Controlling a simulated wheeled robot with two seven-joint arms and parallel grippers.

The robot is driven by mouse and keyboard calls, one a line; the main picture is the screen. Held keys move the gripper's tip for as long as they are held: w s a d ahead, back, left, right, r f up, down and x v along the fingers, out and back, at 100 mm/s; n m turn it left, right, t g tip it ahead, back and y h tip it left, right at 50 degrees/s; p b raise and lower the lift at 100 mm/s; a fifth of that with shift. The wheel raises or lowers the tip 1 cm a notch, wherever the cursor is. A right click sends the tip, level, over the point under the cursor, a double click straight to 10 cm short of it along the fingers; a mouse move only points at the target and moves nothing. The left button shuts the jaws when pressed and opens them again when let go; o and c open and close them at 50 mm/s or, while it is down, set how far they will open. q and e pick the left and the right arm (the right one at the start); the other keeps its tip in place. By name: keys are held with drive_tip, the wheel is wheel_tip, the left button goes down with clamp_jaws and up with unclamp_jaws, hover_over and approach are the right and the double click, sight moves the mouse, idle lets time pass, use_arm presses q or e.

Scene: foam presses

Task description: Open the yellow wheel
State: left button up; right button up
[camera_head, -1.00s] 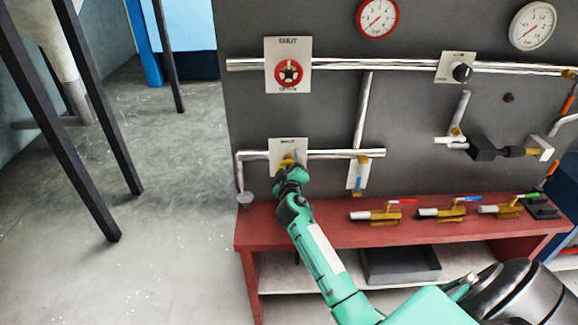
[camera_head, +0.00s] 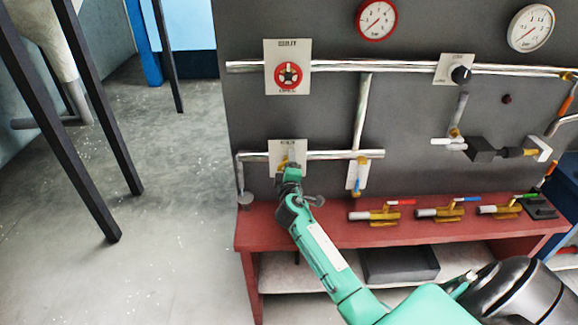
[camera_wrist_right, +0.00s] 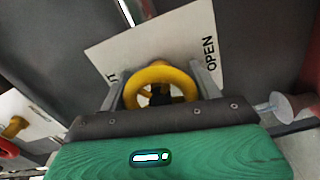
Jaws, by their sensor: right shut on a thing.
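The yellow wheel (camera_wrist_right: 160,76) sits in front of a white label plate with the word OPEN on it in the right wrist view. In the head view the wheel (camera_head: 286,165) is mostly hidden behind my right gripper (camera_head: 290,172), at the lower left of the grey panel. In the right wrist view my right gripper (camera_wrist_right: 160,88) has one finger on each side of the wheel's rim and is shut on it. My left gripper is not in view.
A red wheel (camera_head: 288,75) is on the panel above. A black knob (camera_head: 461,74) and two gauges are to the right. Several yellow valves with coloured handles lie on the red bench (camera_head: 340,232). Open floor (camera_head: 180,220) is at the left.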

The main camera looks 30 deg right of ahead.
drive_tip(key=o, duration=1)
drive_tip(key=b+v, duration=0.3)
drive_tip(key=v, duration=1.1)
drive_tip(key=shift+w, duration=0.1)
